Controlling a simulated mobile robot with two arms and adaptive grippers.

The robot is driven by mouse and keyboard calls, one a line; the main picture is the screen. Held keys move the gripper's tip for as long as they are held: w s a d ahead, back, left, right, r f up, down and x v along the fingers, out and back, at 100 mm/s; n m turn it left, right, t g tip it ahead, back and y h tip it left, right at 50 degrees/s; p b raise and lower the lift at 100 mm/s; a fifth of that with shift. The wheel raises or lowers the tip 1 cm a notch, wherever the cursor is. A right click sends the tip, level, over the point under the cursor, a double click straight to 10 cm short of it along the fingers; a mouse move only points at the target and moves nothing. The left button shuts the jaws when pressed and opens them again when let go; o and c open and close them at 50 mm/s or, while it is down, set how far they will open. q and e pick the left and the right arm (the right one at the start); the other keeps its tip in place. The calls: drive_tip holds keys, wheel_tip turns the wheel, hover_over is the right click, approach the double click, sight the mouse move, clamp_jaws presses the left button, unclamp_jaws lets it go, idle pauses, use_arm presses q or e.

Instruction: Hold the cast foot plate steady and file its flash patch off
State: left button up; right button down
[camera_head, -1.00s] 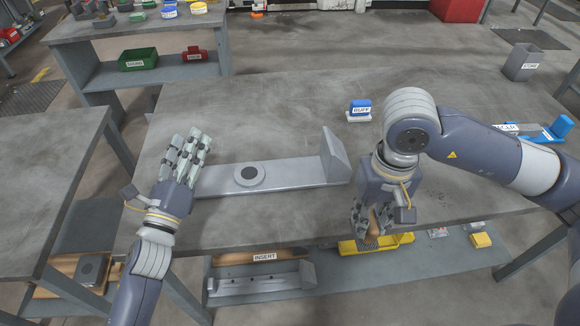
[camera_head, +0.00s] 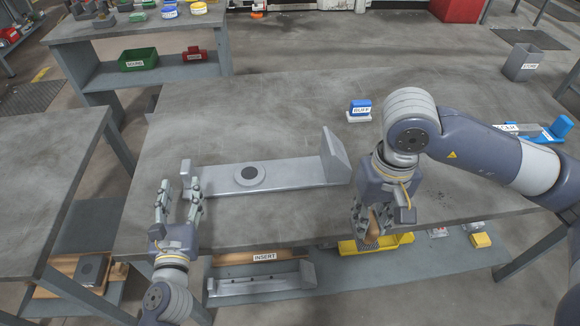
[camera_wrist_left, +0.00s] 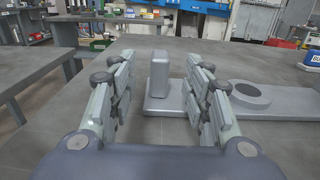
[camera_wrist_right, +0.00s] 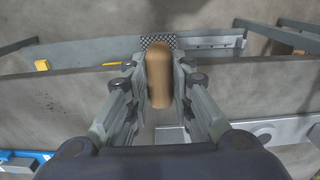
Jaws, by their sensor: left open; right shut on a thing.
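The cast foot plate (camera_head: 290,175) lies flat on the grey bench, with a tall angled end at its right. A round raised boss with a dark top (camera_head: 250,173) sits on it; I cannot tell whether this is the flash patch. The left wrist view shows a short upright post (camera_wrist_left: 159,75) at the plate's near end. My left gripper (camera_head: 181,187) is open at the plate's left end, the post showing between its fingers. My right gripper (camera_head: 372,212) is shut on the wooden file handle (camera_wrist_right: 159,78) at the bench's front edge. A dark cross-hatched face (camera_wrist_right: 158,41) shows beyond the handle.
A blue block marked BUFF (camera_head: 360,107) stands on the bench behind the plate. A blue tool (camera_head: 556,130) lies at the far right.

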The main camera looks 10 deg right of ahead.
sight(185, 177)
use_arm(q)
drive_tip(key=w, duration=0.8)
drive_tip(key=shift+w, duration=0.15)
clamp_jaws()
drive_tip(key=shift+r, duration=0.15)
drive_tip(key=shift+f, duration=0.45)
